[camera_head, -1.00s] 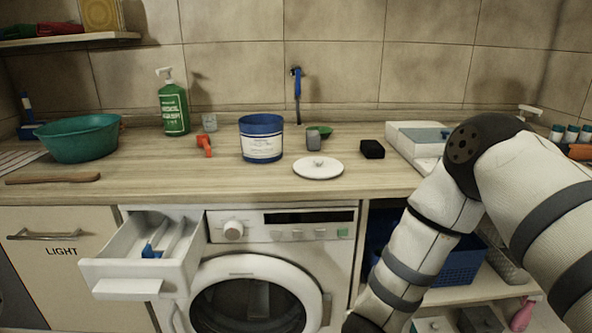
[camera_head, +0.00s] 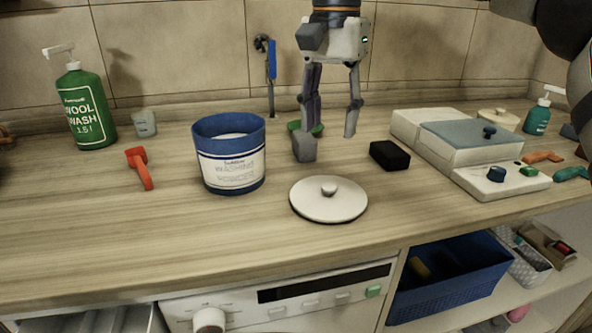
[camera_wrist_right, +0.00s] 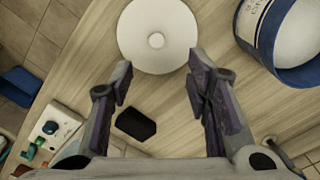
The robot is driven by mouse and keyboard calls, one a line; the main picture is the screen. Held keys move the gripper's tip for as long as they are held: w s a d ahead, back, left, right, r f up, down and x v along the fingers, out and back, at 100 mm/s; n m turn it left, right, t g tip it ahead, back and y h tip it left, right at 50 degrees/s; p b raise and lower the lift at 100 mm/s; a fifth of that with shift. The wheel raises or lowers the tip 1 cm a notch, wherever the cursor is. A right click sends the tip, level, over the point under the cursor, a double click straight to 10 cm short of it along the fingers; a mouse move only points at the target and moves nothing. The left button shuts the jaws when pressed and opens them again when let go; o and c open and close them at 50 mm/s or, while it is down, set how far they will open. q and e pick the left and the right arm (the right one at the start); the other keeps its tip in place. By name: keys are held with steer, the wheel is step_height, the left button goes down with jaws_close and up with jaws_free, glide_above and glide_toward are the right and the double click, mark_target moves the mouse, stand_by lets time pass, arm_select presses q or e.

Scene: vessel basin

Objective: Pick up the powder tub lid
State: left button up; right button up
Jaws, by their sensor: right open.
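The powder tub lid (camera_head: 328,200) is a round white disc with a small knob in its middle. It lies flat on the wooden counter, right of the open blue powder tub (camera_head: 230,160). My right gripper (camera_head: 328,128) is open and empty above the counter, its fingers pointing down, and looks to be behind the lid. In the right wrist view the lid (camera_wrist_right: 157,38) lies beyond the two spread fingertips (camera_wrist_right: 157,72), with its knob clear. The tub also shows there at the top right (camera_wrist_right: 268,45). My left gripper is not in view.
A white box (camera_head: 470,150) is to the right, and a green wash bottle (camera_head: 85,108) and red tool (camera_head: 140,167) are to the left. The counter in front of the tub is clear.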

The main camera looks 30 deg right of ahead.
mark_target(329, 186)
steer(key=f, duration=0.1)
steer(key=s+f, duration=0.1)
steer(key=f, duration=0.1)
steer(key=shift+s+f, duration=0.3)
steer(key=f, duration=0.5)
steer(key=w+f, duration=0.1)
steer(key=f, duration=0.2)
steer(key=shift+d+p, duration=0.1)
steer(key=shift+p, duration=0.2)
steer(key=c, duration=0.9)
